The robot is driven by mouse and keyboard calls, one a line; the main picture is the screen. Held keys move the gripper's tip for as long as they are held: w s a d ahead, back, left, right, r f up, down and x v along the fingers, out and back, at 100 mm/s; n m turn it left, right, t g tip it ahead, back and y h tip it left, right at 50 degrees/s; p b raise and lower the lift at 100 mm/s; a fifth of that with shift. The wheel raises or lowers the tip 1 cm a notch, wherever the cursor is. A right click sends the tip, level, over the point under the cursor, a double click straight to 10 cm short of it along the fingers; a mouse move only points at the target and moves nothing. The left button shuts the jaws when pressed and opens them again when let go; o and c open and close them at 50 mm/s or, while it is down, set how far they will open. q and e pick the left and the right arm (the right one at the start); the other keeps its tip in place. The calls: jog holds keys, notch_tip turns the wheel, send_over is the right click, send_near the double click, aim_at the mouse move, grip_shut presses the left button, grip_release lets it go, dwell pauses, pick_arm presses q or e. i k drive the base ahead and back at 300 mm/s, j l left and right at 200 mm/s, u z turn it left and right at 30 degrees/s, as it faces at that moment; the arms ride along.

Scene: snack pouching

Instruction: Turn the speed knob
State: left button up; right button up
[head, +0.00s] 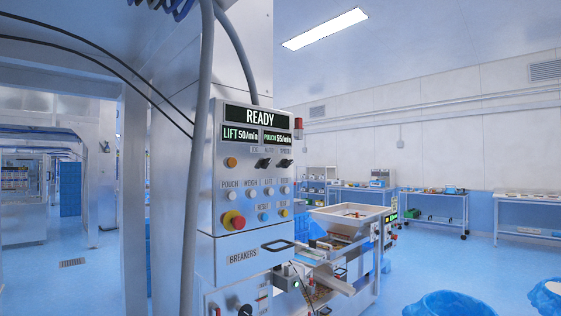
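The control panel (246,190) stands upright on the machine in the middle of the head view. Its displays read READY, LIFT 50/min and POUCH 55/min or similar. Two black rotary knobs sit in the row below the displays. The right one (284,163) has a small label above it that seems to read SPEED. The left one (262,163) sits under labels that seem to read JOG and AUTO. I cannot make out any gripper of mine for sure in this view, and nothing covers the knobs.
A red emergency button (234,220) and rows of small buttons lie below the knobs. A BREAKERS panel with a black handle (278,245) is under them. A grey cable (198,150) hangs at the panel's left.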

aim_at(285, 163)
jog(key=i+l+u, duration=0.4)
jog(key=i, duration=0.25)
jog(key=i+l+u, duration=0.35)
jog(key=i+l, duration=0.15)
jog(key=i+l+u, duration=0.4)
jog(key=i+l, duration=0.2)
jog(key=l, duration=0.1)
